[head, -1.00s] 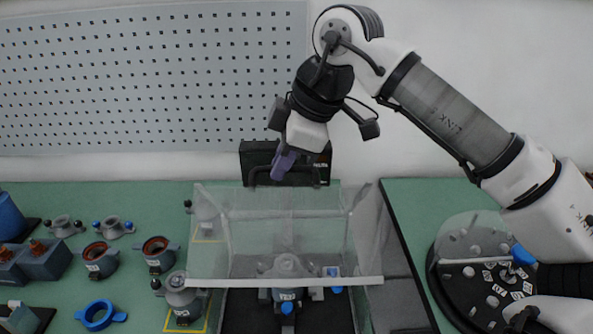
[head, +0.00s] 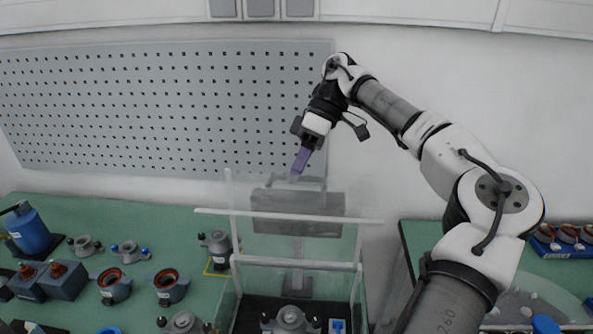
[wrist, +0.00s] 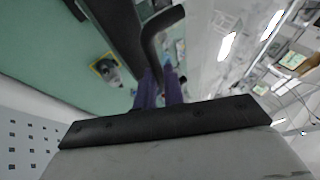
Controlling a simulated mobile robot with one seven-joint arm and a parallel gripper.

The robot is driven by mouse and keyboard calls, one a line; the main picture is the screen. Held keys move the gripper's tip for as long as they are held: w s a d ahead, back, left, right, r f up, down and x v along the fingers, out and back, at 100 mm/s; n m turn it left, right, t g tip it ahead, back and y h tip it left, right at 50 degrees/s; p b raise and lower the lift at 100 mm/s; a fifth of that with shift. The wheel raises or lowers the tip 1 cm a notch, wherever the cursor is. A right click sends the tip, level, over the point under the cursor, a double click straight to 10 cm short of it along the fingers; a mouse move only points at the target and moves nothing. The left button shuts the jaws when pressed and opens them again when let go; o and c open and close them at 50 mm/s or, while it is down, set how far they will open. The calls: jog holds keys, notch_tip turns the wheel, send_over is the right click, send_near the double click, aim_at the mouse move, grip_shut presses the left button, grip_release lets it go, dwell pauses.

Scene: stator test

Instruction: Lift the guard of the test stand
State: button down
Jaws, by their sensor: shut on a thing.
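The transparent guard (head: 255,240) of the test stand is raised, with its pale edge bar (head: 225,211) running across high up. The space below it, with a grey part (head: 291,319) on the dark bed (head: 245,313), is open to view. My gripper (head: 297,175) has purple fingers and is at the guard's upper end. In the wrist view my gripper (wrist: 160,92) is shut on the guard's black bent handle (wrist: 150,38). The exact contact of the fingertips with the handle is partly hidden.
Grey motor parts (head: 170,287) and a blue container (head: 31,233) stand on the green bench (head: 120,215) at left. A perforated panel (head: 170,110) is on the wall behind. A dark box (head: 297,212) shows through the guard. Another green bench is at right.

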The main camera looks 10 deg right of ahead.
jog(key=shift+w+d+f+g, duration=0.2)
jog(key=shift+w+f+g, duration=0.2)
jog(key=shift+f, duration=0.2)
jog(key=c, duration=1.5)
grip_release()
jog(key=shift+w, duration=0.15)
jog(key=shift+r, duration=0.1)
jog(key=shift+r, duration=0.1)
